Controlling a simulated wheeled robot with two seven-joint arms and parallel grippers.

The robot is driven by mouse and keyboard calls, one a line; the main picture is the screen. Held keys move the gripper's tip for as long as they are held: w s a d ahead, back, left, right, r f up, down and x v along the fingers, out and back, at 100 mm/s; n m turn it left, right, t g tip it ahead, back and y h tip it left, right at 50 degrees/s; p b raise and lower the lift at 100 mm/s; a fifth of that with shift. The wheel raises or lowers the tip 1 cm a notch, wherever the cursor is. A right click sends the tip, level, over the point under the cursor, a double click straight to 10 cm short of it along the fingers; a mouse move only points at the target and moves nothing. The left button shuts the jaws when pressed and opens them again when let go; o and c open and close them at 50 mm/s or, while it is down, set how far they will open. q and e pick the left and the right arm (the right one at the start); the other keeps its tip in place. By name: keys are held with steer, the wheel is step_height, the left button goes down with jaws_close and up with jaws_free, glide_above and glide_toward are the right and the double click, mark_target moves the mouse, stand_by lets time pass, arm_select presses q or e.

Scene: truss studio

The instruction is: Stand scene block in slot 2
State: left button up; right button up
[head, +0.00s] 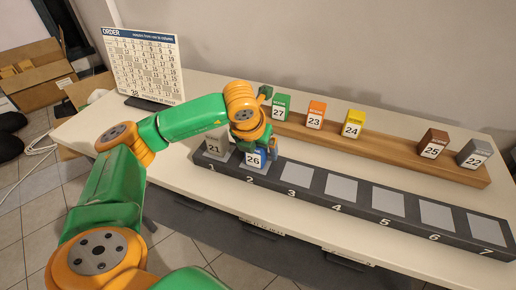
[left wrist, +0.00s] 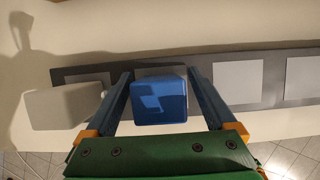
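The blue block numbered 26 (head: 255,160) stands upright at slot 2 of the dark numbered rack, its label facing front. Its plain blue top (left wrist: 160,101) shows in the left wrist view, over the grey pad of slot 2. My left gripper (head: 257,151) is above and around it. In the left wrist view its two fingers (left wrist: 160,76) lie on either side of the block, with a narrow gap visible on each side, so it looks open. The rack (head: 318,206) has slots 1 to 7. My right gripper is not in view.
A grey block 21 (head: 214,146) stands in slot 1, close beside my left gripper. Slots 3 to 7 are empty. Blocks 27 (head: 281,107), 23 (head: 316,115), 24 (head: 353,124), 25 (head: 433,144) and 22 (head: 474,154) stand on a wooden shelf (head: 390,146) behind. A calendar board (head: 143,66) stands at left.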

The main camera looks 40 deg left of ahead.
arm_select(q)
steer(key=shift+r, duration=0.35)
steer(key=v, duration=1.1)
steer(key=shift+s+r+p, duration=0.2)
steer(key=shift+r+p, duration=0.1)
